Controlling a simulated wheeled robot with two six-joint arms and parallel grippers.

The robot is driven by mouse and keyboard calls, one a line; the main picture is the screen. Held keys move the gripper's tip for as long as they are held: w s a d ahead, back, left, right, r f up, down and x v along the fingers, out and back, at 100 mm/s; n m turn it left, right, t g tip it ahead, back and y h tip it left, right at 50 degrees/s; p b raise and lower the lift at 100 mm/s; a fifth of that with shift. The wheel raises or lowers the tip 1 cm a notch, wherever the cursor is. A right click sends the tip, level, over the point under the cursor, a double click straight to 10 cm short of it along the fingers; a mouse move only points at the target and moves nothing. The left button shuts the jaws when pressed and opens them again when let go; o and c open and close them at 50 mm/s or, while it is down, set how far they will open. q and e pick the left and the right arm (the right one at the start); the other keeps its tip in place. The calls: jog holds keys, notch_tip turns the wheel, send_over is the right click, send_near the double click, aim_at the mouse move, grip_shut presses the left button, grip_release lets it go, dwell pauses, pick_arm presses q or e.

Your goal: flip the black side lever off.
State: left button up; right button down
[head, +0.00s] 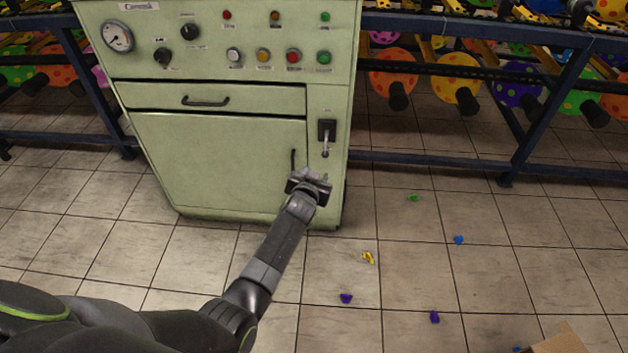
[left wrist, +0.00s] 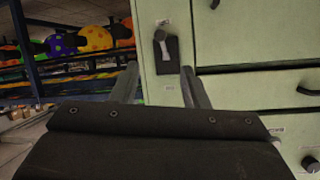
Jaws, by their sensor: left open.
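The side lever (head: 326,131) is a black plate with a lighter grey handle on the narrow right front panel of the green machine (head: 222,145). In the head view its handle points down. It also shows in the left wrist view (left wrist: 173,46), beyond and between my fingers. My left gripper (head: 312,176) is in front of the machine, below the lever in the head view. In the left wrist view its two fingers (left wrist: 160,78) are spread apart with nothing between them. They appear short of the lever, without visible contact. My right gripper is not in view.
The machine has a drawer handle (head: 205,101), a vertical door handle (head: 293,160), a gauge (head: 118,36) and several buttons. Small coloured pieces (head: 368,257) lie on the tiled floor. A cardboard box (head: 560,342) is at bottom right.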

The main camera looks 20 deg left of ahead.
pick_arm(q)
jog(key=shift+s+r, duration=0.1)
jog(key=shift+s, duration=0.3)
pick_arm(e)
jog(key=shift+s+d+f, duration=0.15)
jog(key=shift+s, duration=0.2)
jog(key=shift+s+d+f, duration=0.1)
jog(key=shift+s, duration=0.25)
